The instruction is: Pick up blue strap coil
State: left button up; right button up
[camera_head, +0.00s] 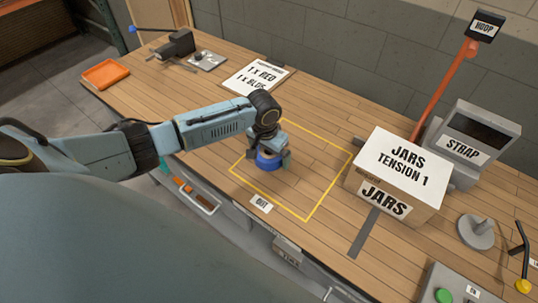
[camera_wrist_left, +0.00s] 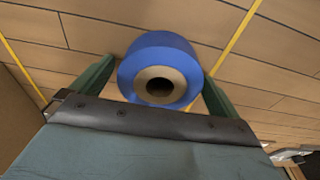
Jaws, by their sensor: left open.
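The blue strap coil (camera_head: 268,160) stands on the wooden bench inside the yellow outlined square, near its left corner. In the left wrist view the blue strap coil (camera_wrist_left: 180,55) shows its brown core with a dark hole. My left gripper (camera_head: 270,157) is over the coil, pointing down. In the left wrist view its two green fingers (camera_wrist_left: 160,85) are open, one on each side of the coil. I cannot tell whether either finger touches it. The arm hides part of the coil in the head view. My right gripper is not in view.
A JARS box (camera_head: 398,165) stands right of the square, beside the STRAP machine (camera_head: 470,145). A sign card (camera_head: 258,80), an orange tray (camera_head: 105,73) and a dark tool (camera_head: 178,45) lie farther back. The square's right part is clear.

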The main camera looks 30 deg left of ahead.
pick_arm(q)
jog(key=shift+r, duration=0.1)
jog(key=c, duration=1)
